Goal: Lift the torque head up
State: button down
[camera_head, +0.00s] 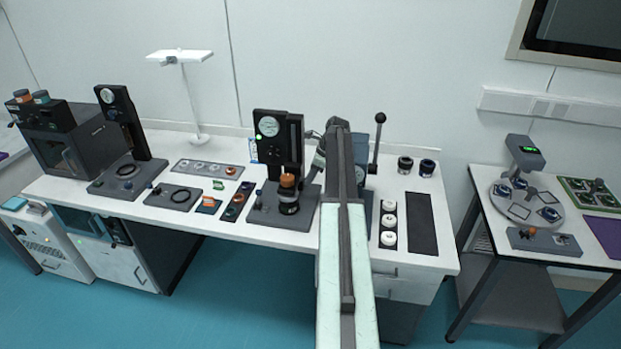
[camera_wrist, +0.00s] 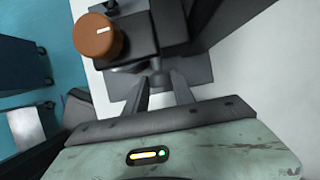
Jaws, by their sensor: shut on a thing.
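The torque head (camera_head: 288,182), dark with an orange knob on top, sits low on the front of a black stand (camera_head: 267,128) with a round dial and a green light, in the head view. In the wrist view the orange knob (camera_wrist: 97,36) is at upper left, beside the dark body of the head (camera_wrist: 135,42). My gripper (camera_wrist: 164,82) has its two fingers closed on the near side of this dark body; the exact grip part is partly hidden. In the head view my gripper (camera_head: 310,178) is just right of the head, partly hidden by my arm.
A similar dial stand (camera_head: 130,122) and a dark oven-like box (camera_head: 75,140) stand at left. A lever (camera_head: 377,138), white round parts (camera_head: 388,222) and a dark mat (camera_head: 421,223) lie right of my arm. A second table (camera_head: 540,215) is at far right.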

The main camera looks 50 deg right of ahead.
dwell(0.6)
notch_tip(320, 180, up, 10)
jog(key=p, duration=0.9)
jog(key=shift+f, duration=0.25)
jog(key=c, duration=1.1)
grip_release()
jog(key=shift+p, duration=0.3)
jog(key=p+v, duration=0.7)
jog(key=shift+r, duration=0.4)
